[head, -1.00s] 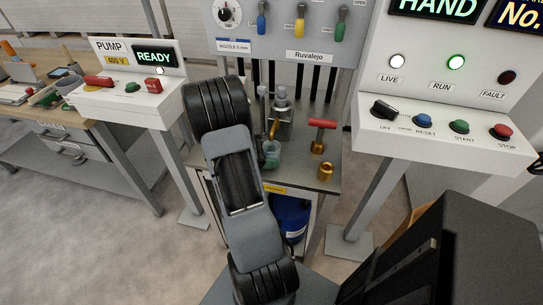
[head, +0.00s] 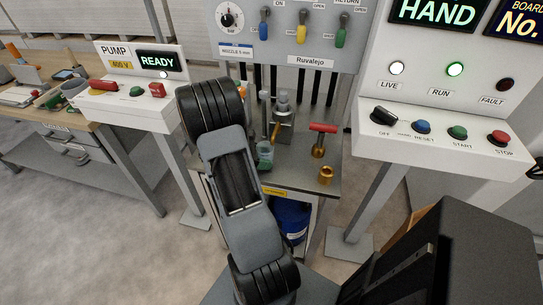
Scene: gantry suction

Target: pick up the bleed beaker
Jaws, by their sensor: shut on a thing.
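The bleed beaker (head: 265,151), a small clear cup with a greenish tint, shows just right of my dark arm, at the front of the brass spout and metal fitting (head: 282,122). It looks upright. My gripper (head: 262,164) is mostly hidden behind my arm; only a small dark part shows at the beaker's lower left. It is shut on the beaker. Whether the beaker's base clears the bench top (head: 295,178) cannot be told.
A red T-handle valve (head: 322,139) and a brass fitting (head: 326,175) stand right of the beaker. Behind is a panel with coloured levers (head: 301,28). The pump box (head: 133,83) is at left, the control console (head: 440,135) at right. A blue drum (head: 291,218) sits below.

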